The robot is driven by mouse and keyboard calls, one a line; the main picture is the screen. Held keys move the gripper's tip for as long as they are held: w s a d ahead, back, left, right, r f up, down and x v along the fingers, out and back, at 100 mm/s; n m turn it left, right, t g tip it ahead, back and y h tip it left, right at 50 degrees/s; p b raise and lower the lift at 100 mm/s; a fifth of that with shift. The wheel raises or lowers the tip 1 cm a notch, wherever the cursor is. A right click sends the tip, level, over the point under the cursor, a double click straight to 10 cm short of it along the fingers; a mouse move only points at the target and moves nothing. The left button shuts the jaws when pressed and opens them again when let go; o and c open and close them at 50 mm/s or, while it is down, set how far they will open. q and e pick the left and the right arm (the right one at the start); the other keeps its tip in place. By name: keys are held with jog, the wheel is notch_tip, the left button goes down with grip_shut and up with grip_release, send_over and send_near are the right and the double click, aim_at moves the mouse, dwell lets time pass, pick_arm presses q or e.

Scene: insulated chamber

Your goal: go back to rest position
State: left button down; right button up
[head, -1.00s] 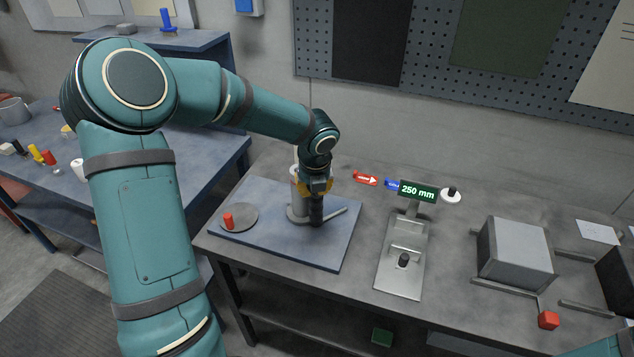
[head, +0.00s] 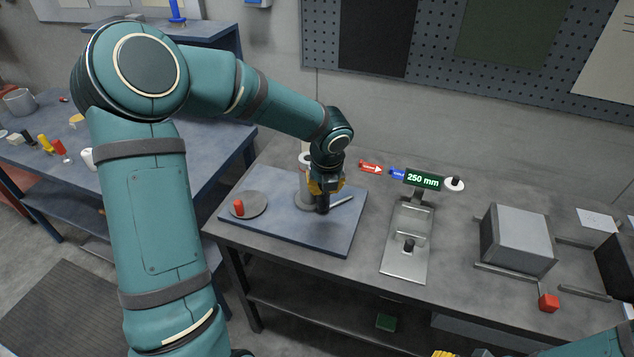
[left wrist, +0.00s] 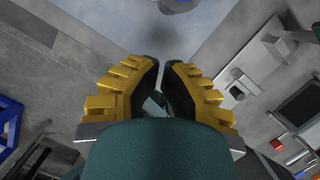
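My left gripper (head: 323,207) hangs over the blue mat (head: 285,238) on the grey bench, pointing down. It is just right of and in front of a grey cylinder (head: 305,193) and overlaps part of it in the head view. The cylinder's edge (left wrist: 176,4) shows at the top there, apart from the fingers. My right gripper (head: 445,353) shows only as a bit of yellow at the bottom edge of the head view.
A grey disc (head: 256,205) with a red piece (head: 238,207) lies on the mat. To the right stand a metal fixture (head: 398,263) under a "250 mm" sign (head: 423,180), a grey box (head: 517,240) and a red cube (head: 548,303). A pegboard wall is behind.

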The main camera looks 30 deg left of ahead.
pick_arm(q)
jog(key=p+v, duration=0.1)
jog(key=v, duration=0.8)
jog(key=shift+w+r+p, duration=0.25)
jog(key=shift+w+p, duration=0.05)
jog(key=shift+w, duration=0.05)
jog(key=shift+f, duration=0.1)
